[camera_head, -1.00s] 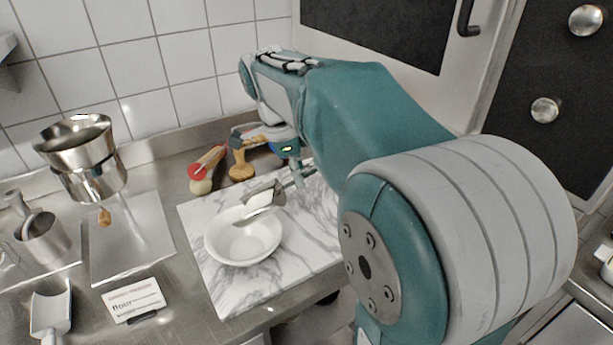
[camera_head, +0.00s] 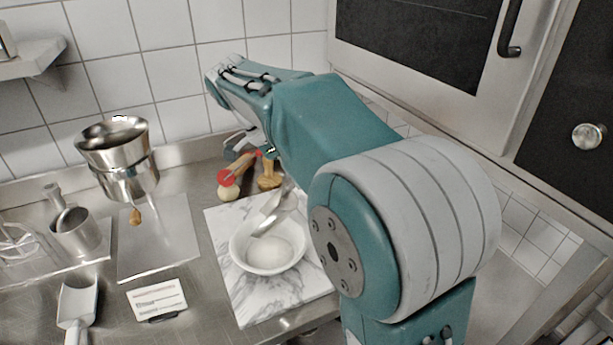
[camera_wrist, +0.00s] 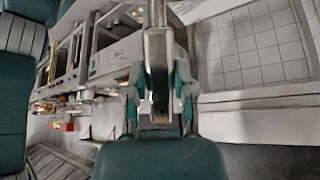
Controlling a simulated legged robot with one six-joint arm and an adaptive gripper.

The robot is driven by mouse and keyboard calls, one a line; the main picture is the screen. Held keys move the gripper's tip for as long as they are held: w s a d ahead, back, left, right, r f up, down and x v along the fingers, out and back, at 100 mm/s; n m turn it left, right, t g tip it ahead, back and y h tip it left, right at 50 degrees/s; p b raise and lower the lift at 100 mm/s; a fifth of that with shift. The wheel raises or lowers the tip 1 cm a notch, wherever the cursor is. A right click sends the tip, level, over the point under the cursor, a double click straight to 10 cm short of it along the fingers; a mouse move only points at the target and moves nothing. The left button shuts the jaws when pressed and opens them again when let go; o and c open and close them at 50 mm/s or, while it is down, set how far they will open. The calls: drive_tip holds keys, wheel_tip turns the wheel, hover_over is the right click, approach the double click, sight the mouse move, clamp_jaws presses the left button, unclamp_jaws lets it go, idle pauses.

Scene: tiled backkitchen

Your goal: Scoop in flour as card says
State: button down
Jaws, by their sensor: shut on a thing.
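A metal scoop (camera_head: 277,214) is tilted steeply, mouth down, over a white bowl (camera_head: 238,252). A mound of white flour (camera_head: 268,250) lies in the bowl. The bowl stands on a marble board (camera_head: 225,272). My gripper (camera_wrist: 158,112) is shut on the scoop, whose shiny handle (camera_wrist: 158,50) rises between the fingers in the wrist view. In the head view the fingers are mostly hidden by my arm. The card (camera_head: 157,297) stands left of the board; its small print is too blurred to read now.
A white scoop (camera_head: 78,303) lies left of the card. Wooden-handled tools (camera_head: 268,178) lie behind the board.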

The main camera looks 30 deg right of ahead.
drive_tip(key=shift+w+a+r+g+h, duration=0.25)
drive_tip(key=shift+w+a+h, duration=0.1)
drive_tip(key=shift+a, duration=0.15)
drive_tip(key=shift+w+a+r+g+h, duration=0.2)
drive_tip(key=shift+w+a+h, duration=0.1)
drive_tip(key=shift+a, duration=0.25)
drive_tip(key=shift+w+a+r+g+h, duration=0.15)
drive_tip(key=shift+w+a+g+h, duration=0.15)
drive_tip(key=shift+a, duration=0.2)
idle(0.5)
wheel_tip(320, 180, up, 2)
drive_tip(key=shift+d+r+t+y, duration=0.1)
drive_tip(key=shift+t+y, duration=0.75)
drive_tip(key=shift+y, duration=0.2)
drive_tip(key=s+r+t+y, duration=0.4)
drive_tip(key=s+t+y, duration=0.1)
drive_tip(key=y, duration=0.3)
drive_tip(key=shift+s+r, duration=0.4)
drive_tip(key=shift+s, duration=0.1)
